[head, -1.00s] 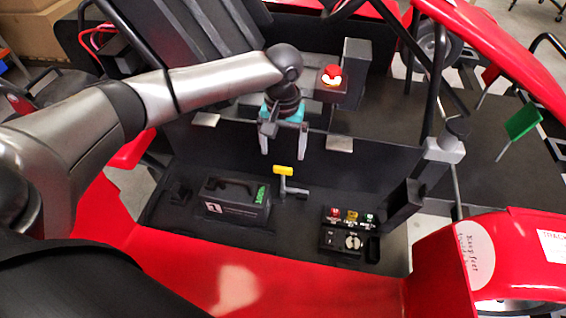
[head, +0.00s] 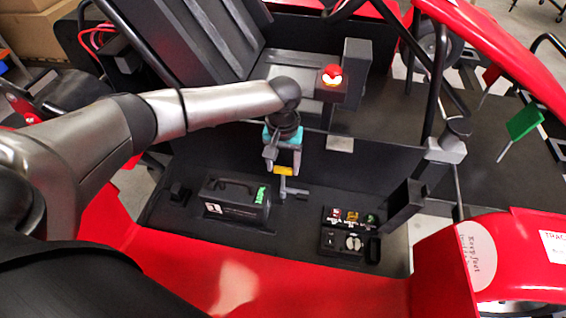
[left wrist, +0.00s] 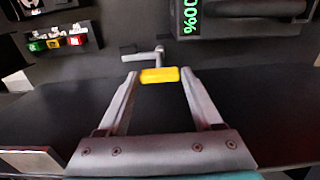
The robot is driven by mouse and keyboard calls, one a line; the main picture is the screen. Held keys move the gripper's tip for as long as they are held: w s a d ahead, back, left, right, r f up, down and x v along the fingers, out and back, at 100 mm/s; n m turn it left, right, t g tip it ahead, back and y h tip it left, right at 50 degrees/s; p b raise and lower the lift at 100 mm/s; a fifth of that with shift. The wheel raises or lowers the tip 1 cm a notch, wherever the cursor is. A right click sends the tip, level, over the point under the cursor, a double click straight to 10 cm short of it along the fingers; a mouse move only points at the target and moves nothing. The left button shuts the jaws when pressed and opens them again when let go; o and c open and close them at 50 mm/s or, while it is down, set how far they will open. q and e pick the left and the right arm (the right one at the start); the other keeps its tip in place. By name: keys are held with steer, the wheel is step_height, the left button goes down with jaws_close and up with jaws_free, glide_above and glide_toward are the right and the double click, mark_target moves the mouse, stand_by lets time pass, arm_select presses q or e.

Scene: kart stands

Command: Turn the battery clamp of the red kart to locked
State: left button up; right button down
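The battery clamp has a yellow grip (head: 283,171) on a grey crank. It stands on the dark floor panel of the red kart, to the right of the black battery (head: 235,199). My left gripper (head: 283,174) has come down over the grip from above. In the left wrist view the yellow grip (left wrist: 160,75) fills the gap between my fingertips (left wrist: 160,80), with one finger at each end. The fingers look closed on it. The grey crank arm (left wrist: 142,54) shows beyond the grip. My right gripper is not in view.
A switch panel (head: 343,243) with red, yellow and green parts lies right of the clamp. A dark upright wall (head: 360,170) stands behind it. A red button (head: 331,75) sits on a block above. The red body edge (head: 300,283) runs along the front.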

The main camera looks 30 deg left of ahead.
arm_select(q)
jaws_close()
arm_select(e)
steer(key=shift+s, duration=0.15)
